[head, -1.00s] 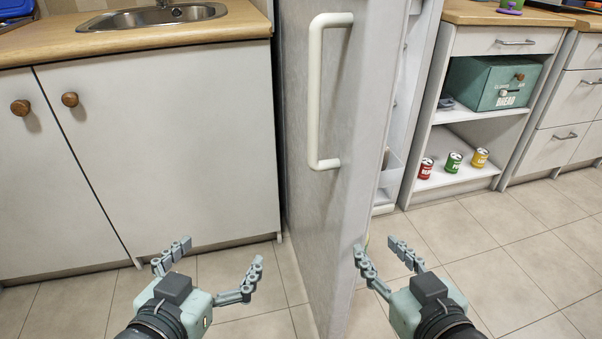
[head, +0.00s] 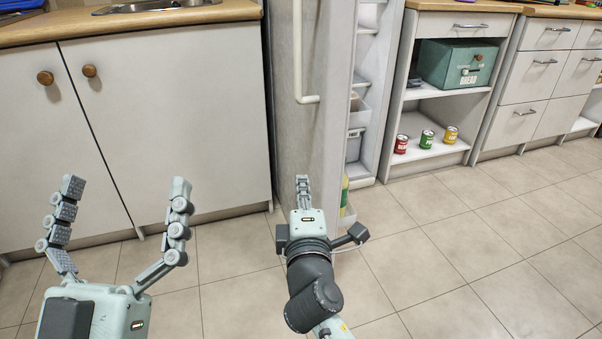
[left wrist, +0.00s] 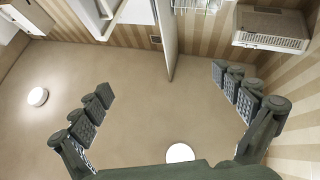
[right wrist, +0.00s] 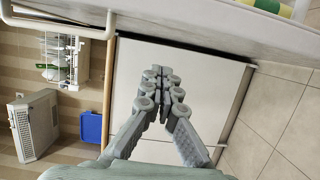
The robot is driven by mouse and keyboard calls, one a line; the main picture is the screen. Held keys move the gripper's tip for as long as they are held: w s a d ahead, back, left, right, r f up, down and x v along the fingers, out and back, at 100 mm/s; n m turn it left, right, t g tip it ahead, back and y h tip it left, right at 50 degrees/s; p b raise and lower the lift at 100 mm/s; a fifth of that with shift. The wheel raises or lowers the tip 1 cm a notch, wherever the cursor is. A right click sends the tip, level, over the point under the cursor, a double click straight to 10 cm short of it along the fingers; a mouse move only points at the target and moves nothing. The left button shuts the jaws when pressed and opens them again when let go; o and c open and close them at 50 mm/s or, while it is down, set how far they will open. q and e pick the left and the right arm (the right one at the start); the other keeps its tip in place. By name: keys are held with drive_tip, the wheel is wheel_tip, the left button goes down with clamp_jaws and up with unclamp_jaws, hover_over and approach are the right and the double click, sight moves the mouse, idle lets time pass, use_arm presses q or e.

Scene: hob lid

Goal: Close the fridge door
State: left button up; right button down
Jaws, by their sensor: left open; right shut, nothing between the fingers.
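The fridge door (head: 326,110) is a grey panel standing open, seen nearly edge-on in the head view. Its white bar handle (head: 298,60) is on the left face. Fridge shelves (head: 366,75) show to the right of the door. My right gripper (head: 302,180) is shut and empty, in front of the door's lower part; whether it touches is unclear. In the right wrist view its closed fingers (right wrist: 160,75) are below the door face (right wrist: 230,30). My left gripper (head: 122,185) is open and empty, left of the door, fingers pointing up.
A cabinet (head: 170,120) with a sink (head: 155,5) stands left of the door. At right, an open shelf unit (head: 445,170) holds a green bread box (head: 462,65) and red, green and yellow cans. The tiled floor (head: 470,240) at right is clear.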

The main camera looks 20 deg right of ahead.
approach(317, 155)
drive_tip(key=w+a+r, duration=0.4)
drive_tip(key=shift+w+d+f+b, duration=0.1)
drive_tip(key=shift+d+b, duration=0.05)
drive_tip(key=shift+d, duration=0.9)
drive_tip(key=shift+w+d+b, duration=0.1)
drive_tip(key=shift+d+b, duration=0.05)
drive_tip(key=shift+d, duration=0.9)
